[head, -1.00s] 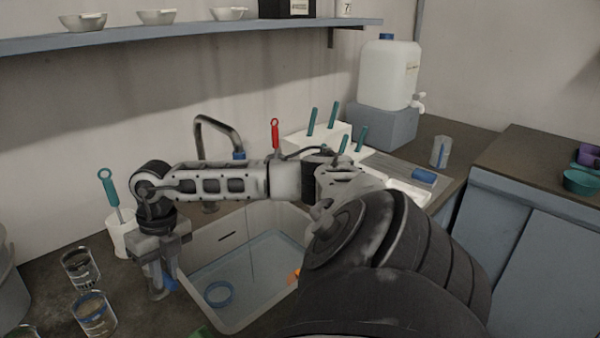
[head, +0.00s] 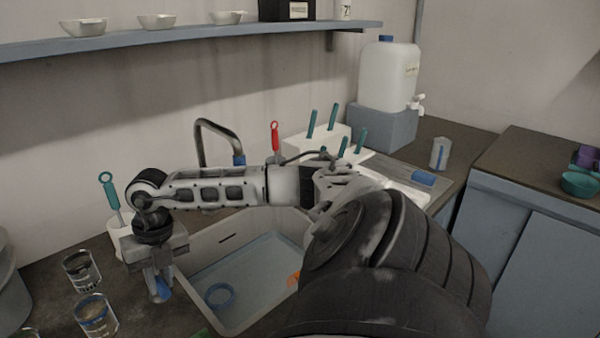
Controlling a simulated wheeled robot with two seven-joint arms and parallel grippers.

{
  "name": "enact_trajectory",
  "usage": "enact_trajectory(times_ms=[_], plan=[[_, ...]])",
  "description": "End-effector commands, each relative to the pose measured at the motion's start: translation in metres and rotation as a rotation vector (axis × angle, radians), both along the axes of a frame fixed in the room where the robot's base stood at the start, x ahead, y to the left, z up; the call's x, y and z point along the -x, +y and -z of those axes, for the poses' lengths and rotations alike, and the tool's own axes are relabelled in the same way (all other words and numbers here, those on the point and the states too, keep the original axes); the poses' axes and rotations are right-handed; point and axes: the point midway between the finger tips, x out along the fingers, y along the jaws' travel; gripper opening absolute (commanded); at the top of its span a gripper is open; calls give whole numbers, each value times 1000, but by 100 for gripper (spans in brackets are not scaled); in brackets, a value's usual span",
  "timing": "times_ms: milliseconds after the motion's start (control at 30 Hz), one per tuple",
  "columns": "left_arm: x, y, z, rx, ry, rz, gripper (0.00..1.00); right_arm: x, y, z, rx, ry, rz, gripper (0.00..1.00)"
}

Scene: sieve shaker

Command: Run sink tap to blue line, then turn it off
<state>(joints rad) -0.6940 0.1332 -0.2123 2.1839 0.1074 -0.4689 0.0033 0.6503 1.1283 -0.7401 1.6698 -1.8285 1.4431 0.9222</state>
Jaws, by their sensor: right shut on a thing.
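The sink tap (head: 215,128) is a grey arched spout with a blue band, rising behind the white sink basin (head: 255,318). My right arm crosses in front of the tap and hides part of it, including its outlet. The basin's inside looks pale blue; I cannot tell the water level or see running water. My left gripper is not in view.
Glass beakers (head: 95,316) stand left of the basin. A blue ring (head: 219,295) and an orange object (head: 294,279) are in the basin. A white pot (head: 117,238) holds a teal-handled tool. A water canister (head: 388,75) stands at the back right. A shelf (head: 190,38) runs above.

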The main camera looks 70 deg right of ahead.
Motion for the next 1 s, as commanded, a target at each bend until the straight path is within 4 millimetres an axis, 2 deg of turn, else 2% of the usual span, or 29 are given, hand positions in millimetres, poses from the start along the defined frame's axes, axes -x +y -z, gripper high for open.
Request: enact_trajectory(times_ms=[67,533,1000], plan=[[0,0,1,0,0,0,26,-2,2,-1,-7,-8,-12,0],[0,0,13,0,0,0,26,3,-18,0,-5,-9,-377,0],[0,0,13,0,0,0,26,3,-19,-2,-3,-9,-395,0]])
